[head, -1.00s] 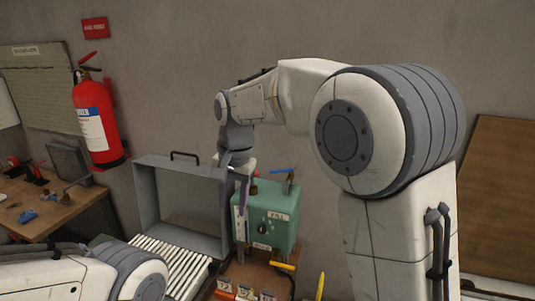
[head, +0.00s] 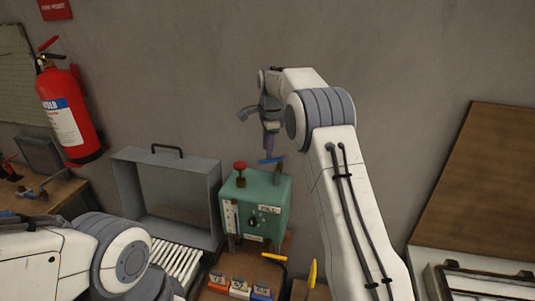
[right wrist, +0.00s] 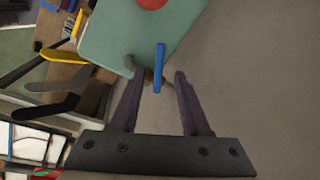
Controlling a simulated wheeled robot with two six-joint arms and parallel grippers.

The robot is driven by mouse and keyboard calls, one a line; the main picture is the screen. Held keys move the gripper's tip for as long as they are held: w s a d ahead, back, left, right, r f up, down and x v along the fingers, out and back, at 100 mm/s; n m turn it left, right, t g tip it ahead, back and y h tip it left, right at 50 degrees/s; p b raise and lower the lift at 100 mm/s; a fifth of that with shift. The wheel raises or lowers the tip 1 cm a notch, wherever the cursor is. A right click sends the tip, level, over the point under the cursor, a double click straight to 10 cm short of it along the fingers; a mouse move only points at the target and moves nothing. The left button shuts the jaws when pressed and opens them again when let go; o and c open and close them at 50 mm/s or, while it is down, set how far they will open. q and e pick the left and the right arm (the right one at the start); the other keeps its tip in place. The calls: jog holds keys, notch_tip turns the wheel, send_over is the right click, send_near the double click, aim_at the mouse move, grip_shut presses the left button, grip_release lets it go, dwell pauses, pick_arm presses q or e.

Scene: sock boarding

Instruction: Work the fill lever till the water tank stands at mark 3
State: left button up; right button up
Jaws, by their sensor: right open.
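The green water tank box (head: 271,191) stands on a wooden bench against the wall. A pale gauge strip (head: 230,216) is on its front left; its level is too small to read. A blue-handled lever (head: 271,160) stands at the tank's top right; the blue handle also shows in the right wrist view (right wrist: 159,67). My right gripper (right wrist: 155,80) is open, with the blue handle between the lines of its two fingers near the tips, not clasped. In the head view the right gripper (head: 268,150) is just above the lever. My left gripper is out of view.
A red knob (head: 240,167) sits on top of the tank. A grey open box (head: 165,160) and rollers (head: 176,262) are to the left. Yellow handles (head: 311,274) and small coloured blocks (head: 240,287) are in front.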

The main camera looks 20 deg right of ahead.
aim_at(267, 161)
jog(key=shift+w+d+f+p, duration=0.1)
jog(key=shift+w+f+p, duration=0.1)
jog(key=shift+f, duration=0.8)
jog(key=shift+w+f+p, duration=0.1)
jog(key=shift+f+p, duration=0.1)
jog(key=shift+f, duration=0.75)
grip_shut()
jog(key=shift+r, duration=0.1)
